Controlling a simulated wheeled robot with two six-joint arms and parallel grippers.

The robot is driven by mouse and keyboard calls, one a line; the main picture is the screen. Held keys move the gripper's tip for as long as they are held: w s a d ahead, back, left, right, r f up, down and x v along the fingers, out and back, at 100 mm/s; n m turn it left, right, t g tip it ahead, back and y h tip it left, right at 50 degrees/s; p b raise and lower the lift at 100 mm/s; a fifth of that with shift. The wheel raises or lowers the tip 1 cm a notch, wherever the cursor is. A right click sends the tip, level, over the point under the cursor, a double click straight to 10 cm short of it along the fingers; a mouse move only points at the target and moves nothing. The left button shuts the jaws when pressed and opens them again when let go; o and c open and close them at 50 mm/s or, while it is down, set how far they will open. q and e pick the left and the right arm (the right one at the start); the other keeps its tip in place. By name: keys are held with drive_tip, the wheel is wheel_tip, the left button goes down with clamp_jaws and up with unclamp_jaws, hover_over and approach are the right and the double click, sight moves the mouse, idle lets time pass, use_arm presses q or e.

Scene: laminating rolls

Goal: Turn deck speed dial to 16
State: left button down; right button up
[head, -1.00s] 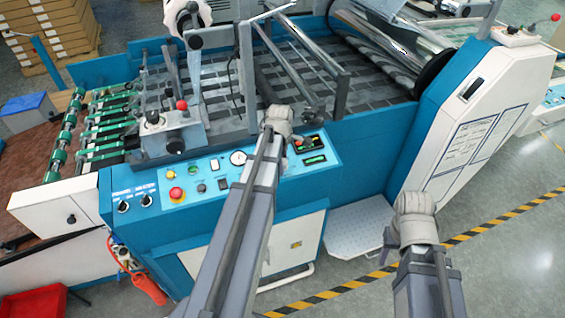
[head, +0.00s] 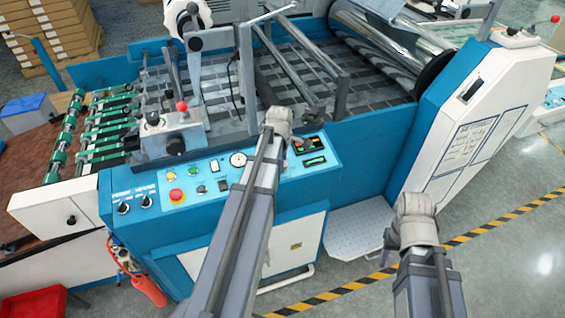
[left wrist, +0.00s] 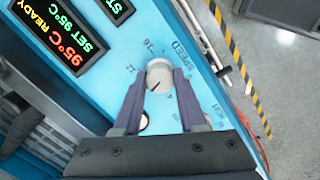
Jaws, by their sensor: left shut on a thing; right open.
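The speed dial (left wrist: 158,72) is a round pale knob on the blue panel, marked SPEED. The numbers 12 and 16 can be read beside it in the left wrist view. A dark pointer line on its face slants toward the lower left of that view, not toward the 16. My left gripper (left wrist: 161,77) is shut on the dial, one finger on each side. In the head view my left gripper (head: 290,138) is over the control panel (head: 228,183), and my arm hides the dial. My right gripper (head: 412,240) is open, away from the panel; its fingertips are hard to see.
A temperature display (left wrist: 62,38) reading 95°C READY is beside the dial. A red button (head: 176,194), a gauge (head: 238,159) and several switches are on the same panel.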

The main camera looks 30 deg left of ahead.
use_arm(q)
drive_tip(key=m, duration=0.5)
drive_tip(key=shift+w+g, duration=0.1)
drive_tip(key=shift+g, duration=0.2)
drive_tip(key=m, duration=0.6)
drive_tip(key=shift+m+g, duration=0.3)
drive_tip(key=m, duration=0.6)
drive_tip(key=shift+d+y, duration=0.1)
drive_tip(key=shift+y, duration=0.3)
drive_tip(key=m, duration=0.5)
drive_tip(key=shift+y, duration=0.3)
drive_tip(key=shift+m, duration=0.4)
drive_tip(key=shift+c, duration=2.4)
unclamp_jaws()
